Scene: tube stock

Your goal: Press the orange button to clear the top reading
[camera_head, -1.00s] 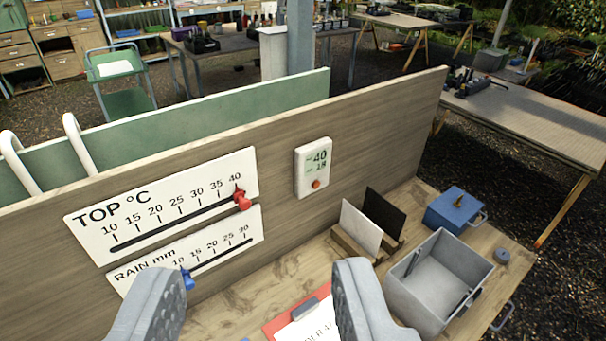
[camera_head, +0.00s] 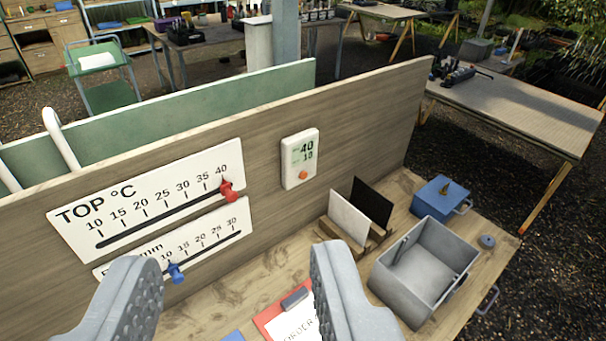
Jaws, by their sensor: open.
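The orange button (camera_head: 303,174) is a small round knob low on the front of a white display unit (camera_head: 299,148). The unit is fixed to the upright wooden board, and its screen reads 40 on top with a smaller number, seemingly 10, below. My gripper (camera_head: 232,272) is open and empty at the bottom of the view, its two grey fingers wide apart. It is nearer to me and lower in the picture than the button, and apart from it. The button is fully visible.
Left of the unit, a TOP °C scale (camera_head: 148,200) carries a red pointer (camera_head: 228,190) near 40. A rain scale below has a blue pointer (camera_head: 174,272). On the bench stand black and white cards (camera_head: 347,217), a grey bin (camera_head: 395,290), a blue box (camera_head: 437,204) and a red clipboard (camera_head: 268,322).

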